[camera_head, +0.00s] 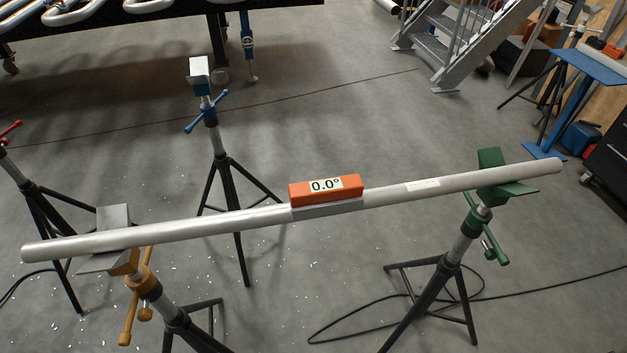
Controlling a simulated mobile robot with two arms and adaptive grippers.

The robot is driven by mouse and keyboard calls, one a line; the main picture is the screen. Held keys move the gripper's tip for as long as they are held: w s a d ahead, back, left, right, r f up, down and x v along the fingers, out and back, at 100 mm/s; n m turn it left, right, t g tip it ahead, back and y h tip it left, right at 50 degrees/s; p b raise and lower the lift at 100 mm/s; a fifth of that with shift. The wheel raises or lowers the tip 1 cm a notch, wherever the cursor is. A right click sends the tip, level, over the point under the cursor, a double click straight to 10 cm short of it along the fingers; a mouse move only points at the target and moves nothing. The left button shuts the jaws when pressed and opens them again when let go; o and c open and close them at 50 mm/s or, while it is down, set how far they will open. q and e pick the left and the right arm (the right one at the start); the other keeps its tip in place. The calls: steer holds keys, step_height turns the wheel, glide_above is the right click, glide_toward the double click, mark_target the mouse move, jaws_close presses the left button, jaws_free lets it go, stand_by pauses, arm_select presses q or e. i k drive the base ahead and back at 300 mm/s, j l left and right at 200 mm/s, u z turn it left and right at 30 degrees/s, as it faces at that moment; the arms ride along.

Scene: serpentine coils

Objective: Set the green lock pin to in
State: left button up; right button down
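The green stand (463,248) is at the right, a black tripod with a silver post and a green V-shaped head (491,172). A green bar handle (497,245) crosses its post below the head. A small green knob (488,254) shows beside the handle's lower end; it looks like the lock pin, but whether it is in or out cannot be told. A long silver pipe (245,218) rests across the green head and a yellow-orange stand's head (118,262). Neither of my grippers is in view.
An orange level (325,190) reading 0.0° sits on the pipe. A blue stand (210,118) is behind it, and a red-handled stand (30,190) is at the left edge. A black cable (545,288) lies around the green stand's feet. Metal stairs (445,45) stand behind.

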mark_target(490, 253)
steer(key=z, duration=1.1)
